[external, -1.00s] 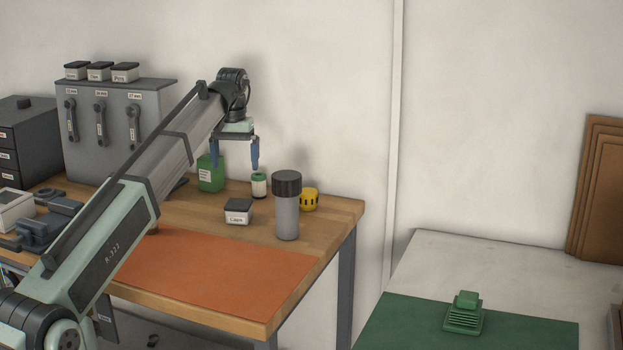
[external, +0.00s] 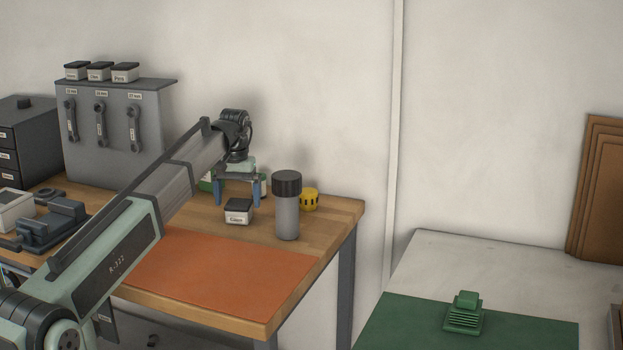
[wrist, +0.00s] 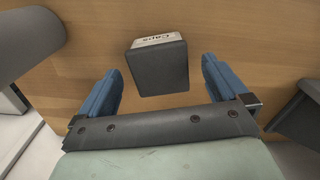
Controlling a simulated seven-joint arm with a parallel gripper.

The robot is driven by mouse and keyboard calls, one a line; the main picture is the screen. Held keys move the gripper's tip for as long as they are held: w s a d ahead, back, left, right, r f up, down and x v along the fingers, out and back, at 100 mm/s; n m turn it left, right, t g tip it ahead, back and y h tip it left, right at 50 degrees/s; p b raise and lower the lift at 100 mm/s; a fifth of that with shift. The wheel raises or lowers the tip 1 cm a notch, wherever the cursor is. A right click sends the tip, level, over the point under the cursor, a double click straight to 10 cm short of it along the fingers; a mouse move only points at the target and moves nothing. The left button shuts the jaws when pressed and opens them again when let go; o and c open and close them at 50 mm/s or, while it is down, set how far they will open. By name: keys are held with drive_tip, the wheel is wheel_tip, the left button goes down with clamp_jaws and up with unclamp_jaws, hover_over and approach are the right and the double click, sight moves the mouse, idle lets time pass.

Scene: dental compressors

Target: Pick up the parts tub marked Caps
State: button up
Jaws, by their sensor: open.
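The parts tub marked Caps (external: 238,212) is a small white tub with a dark lid and a white label. It stands on the wooden bench. In the wrist view the tub (wrist: 158,66) lies ahead, between the lines of the two blue fingers, with its label on the far side. My gripper (external: 238,203) is open and empty, with its fingers pointing down just above and around the tub's position in the external view. In the wrist view my gripper (wrist: 161,80) has a finger on each side of the tub, with gaps visible; I cannot tell its exact height.
A grey cylinder with a dark cap (external: 286,205) stands close to the right of the tub, with a yellow container (external: 309,200) behind it. Green and white containers (external: 205,181) are partly hidden behind my gripper. An orange mat (external: 225,272) lies clear in front.

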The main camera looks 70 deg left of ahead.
sight(238, 204)
drive_tip(key=shift+f, duration=1.5)
drive_tip(key=shift+c, duration=0.4)
drive_tip(key=c, duration=1.1)
